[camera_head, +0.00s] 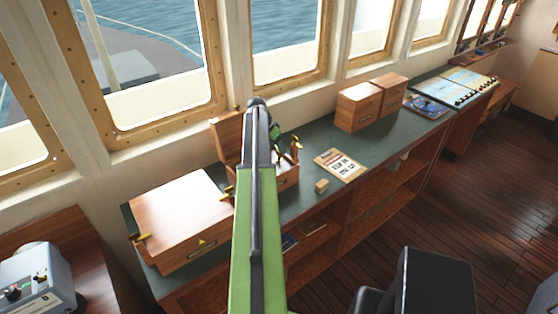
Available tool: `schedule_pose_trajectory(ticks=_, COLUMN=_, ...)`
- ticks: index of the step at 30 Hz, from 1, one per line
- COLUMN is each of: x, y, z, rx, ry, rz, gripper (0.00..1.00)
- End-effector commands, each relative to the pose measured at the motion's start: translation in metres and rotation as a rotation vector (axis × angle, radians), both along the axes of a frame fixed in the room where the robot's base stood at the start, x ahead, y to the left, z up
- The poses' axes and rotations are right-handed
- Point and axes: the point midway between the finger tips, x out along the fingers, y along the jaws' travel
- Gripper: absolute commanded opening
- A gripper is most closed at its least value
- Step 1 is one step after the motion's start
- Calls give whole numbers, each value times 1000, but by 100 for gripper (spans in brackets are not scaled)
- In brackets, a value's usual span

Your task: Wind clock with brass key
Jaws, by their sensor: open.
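An open wooden box (289,176) stands on the green counter, its raised lid (227,138) at the back left and brass fittings at its sides. My arm crosses in front and hides much of its inside. No clock face can be made out. No brass key can be made out for certain; a tiny yellow spot (201,241) shows on the larger closed wooden case (185,212) to the left. My gripper (276,132) is at the far end of my arm, above the open box, mostly hidden behind the arm. It is open, and nothing is seen in it.
A small wooden block (322,186) and a clipboard with paper (340,165) lie on the green counter (306,205) right of the open box. Two wooden boxes (358,106) stand further right, near charts (467,84). Windows line the back. A grey device (38,280) is at lower left.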

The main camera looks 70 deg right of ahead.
Motion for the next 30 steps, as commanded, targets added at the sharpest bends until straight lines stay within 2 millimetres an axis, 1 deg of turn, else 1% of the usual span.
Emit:
schedule_pose_trajectory(ticks=1, x=-1, y=-4, z=-19, rx=0, ry=0, rz=0, gripper=56)
schedule_pose_trajectory(ticks=4, x=-4, y=-9, z=-29, rx=0, ry=0, rz=0, gripper=56)
schedule_pose_trajectory(ticks=7, x=-6, y=-11, z=-31, rx=0, ry=0, rz=0, gripper=56)
schedule_pose_trajectory(ticks=13, x=-6, y=-11, z=-29, rx=0, ry=0, rz=1, gripper=56)
schedule_pose_trajectory(ticks=14, x=-6, y=-11, z=-29, rx=0, ry=0, rz=1, gripper=55)
schedule_pose_trajectory(ticks=26, x=-6, y=-10, z=-29, rx=1, ry=0, rz=0, gripper=3)
schedule_pose_trajectory(ticks=27, x=-6, y=-10, z=-29, rx=2, ry=1, rz=-1, gripper=0)
schedule_pose_trajectory(ticks=28, x=-6, y=-10, z=-29, rx=2, ry=1, rz=-1, gripper=0)
schedule_pose_trajectory(ticks=29, x=-7, y=-18, z=-29, rx=1, ry=0, rz=-3, gripper=0)
schedule_pose_trajectory(ticks=30, x=-7, y=-15, z=-29, rx=1, ry=0, rz=0, gripper=0)
